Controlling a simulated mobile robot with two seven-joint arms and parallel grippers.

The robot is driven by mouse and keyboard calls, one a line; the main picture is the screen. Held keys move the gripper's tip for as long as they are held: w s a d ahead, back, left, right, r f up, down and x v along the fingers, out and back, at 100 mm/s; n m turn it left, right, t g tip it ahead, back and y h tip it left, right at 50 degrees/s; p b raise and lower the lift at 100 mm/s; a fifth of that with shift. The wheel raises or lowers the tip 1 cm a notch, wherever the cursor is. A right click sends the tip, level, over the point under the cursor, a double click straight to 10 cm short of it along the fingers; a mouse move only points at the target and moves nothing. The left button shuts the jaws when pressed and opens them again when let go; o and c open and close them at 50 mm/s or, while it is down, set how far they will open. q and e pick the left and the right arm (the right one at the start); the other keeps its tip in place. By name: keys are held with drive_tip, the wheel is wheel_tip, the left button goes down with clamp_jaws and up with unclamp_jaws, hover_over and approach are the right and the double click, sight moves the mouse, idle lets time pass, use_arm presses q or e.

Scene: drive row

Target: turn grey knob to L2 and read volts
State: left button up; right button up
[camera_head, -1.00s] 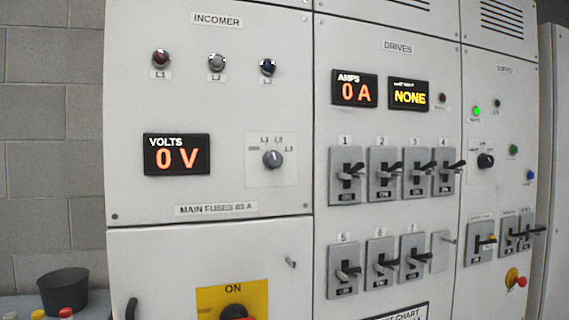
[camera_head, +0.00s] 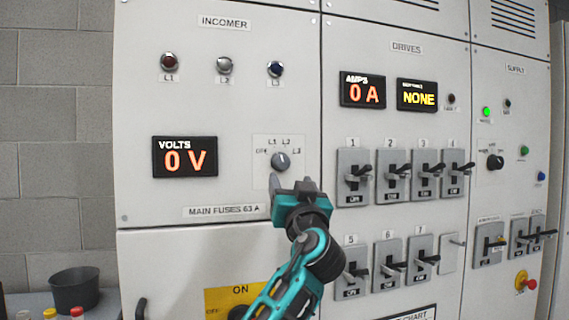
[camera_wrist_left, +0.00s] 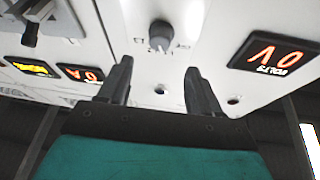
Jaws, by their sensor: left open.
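The grey knob (camera_head: 280,161) sits on a pale plate in the INCOMER panel, with OFF, L1, L2 and L3 marked around its upper side. Its pointer is too small to read surely. The volts display (camera_head: 185,157) left of it reads 0 V. My left gripper (camera_head: 292,182) is open and empty, just below the knob, with its fingers pointing at the panel. In the left wrist view the knob (camera_wrist_left: 160,35) stands beyond and between the open fingertips (camera_wrist_left: 157,67), apart from them. The volts display (camera_wrist_left: 275,52) appears upside down there. My right gripper is not in view.
The DRIVES panel to the right has an amps display (camera_head: 363,91) reading 0 A, a display reading NONE (camera_head: 417,96) and rows of protruding switch handles. An ON plate (camera_head: 225,298) is below, partly behind my arm. A dark pot (camera_head: 75,288) stands at lower left.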

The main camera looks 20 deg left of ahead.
sight(283, 163)
use_arm(q)
drive_tip(key=p+x, duration=0.2)
drive_tip(key=x, duration=0.7)
drive_tip(key=shift+w, duration=0.15)
drive_tip(key=c, duration=1)
